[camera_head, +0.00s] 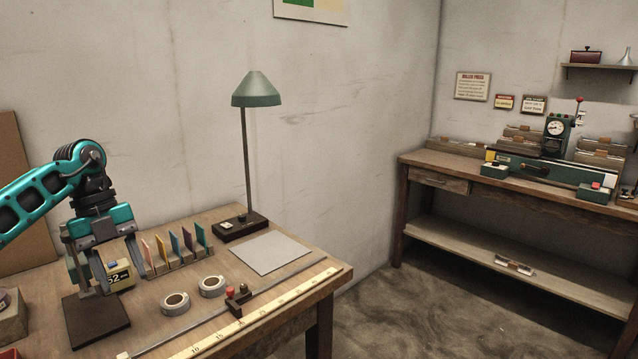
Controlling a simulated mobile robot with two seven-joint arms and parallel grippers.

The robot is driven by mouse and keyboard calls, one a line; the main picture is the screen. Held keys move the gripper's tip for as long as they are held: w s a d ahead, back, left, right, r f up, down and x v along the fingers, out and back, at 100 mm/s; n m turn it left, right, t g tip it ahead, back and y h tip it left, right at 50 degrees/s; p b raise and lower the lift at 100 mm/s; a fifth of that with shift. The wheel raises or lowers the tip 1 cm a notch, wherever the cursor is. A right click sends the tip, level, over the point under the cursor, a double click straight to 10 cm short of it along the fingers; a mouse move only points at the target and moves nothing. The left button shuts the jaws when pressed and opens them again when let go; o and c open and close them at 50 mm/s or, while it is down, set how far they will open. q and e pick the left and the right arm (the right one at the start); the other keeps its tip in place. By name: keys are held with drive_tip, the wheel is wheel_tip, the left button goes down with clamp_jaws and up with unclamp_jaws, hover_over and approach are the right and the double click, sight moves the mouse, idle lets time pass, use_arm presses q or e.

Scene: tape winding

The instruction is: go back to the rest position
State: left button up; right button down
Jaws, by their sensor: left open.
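My left gripper (100,275) comes in from the left and points down over the left part of the wooden workbench (225,262). Its jaws are open. It is beside a small yellow and black box (120,276) marked with a number and above a dark square plate (97,320). Whether a finger touches the box cannot be told. Two grey tape rolls, a nearer one (175,303) and a farther one (212,286), lie on the bench to the right of the gripper. My right gripper is out of view.
A rack with several coloured cards (178,250) stands behind the tape rolls. A green lamp (256,90) stands at the back. A grey sheet (271,253) and a long yellow ruler (250,318) lie to the right. A second bench (500,189) with a press stands far right.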

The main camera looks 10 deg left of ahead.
use_arm(q)
drive_tip(key=w+d+f+m+h, duration=0.25)
drive_tip(key=d+f, duration=0.25)
drive_tip(key=d, duration=0.4)
drive_tip(key=s+d+f+n+t+h+p, duration=0.15)
drive_tip(key=d+h, duration=0.25)
drive_tip(key=d, duration=0.4)
drive_tip(key=s+d+t+h, duration=0.1)
drive_tip(key=d+t+h, duration=0.25)
drive_tip(key=d, duration=0.35)
drive_tip(key=s+d+f+n+t+h, duration=0.1)
drive_tip(key=d+h, duration=0.4)
drive_tip(key=d, duration=0.3)
drive_tip(key=s+a+f+n+t+y+p, duration=0.1)
drive_tip(key=s+a+f+n+t+y, duration=0.2)
drive_tip(key=s+a+f+n+y, duration=0.2)
drive_tip(key=s+a+f+n+t+y, duration=0.3)
drive_tip(key=s+f+n+y, duration=0.7)
drive_tip(key=f+n, duration=0.4)
drive_tip(key=s+a+n, duration=0.1)
drive_tip(key=n, duration=0.4)
drive_tip(key=shift+s+a+y+p, duration=0.35)
drive_tip(key=shift+s+y+p, duration=0.05)
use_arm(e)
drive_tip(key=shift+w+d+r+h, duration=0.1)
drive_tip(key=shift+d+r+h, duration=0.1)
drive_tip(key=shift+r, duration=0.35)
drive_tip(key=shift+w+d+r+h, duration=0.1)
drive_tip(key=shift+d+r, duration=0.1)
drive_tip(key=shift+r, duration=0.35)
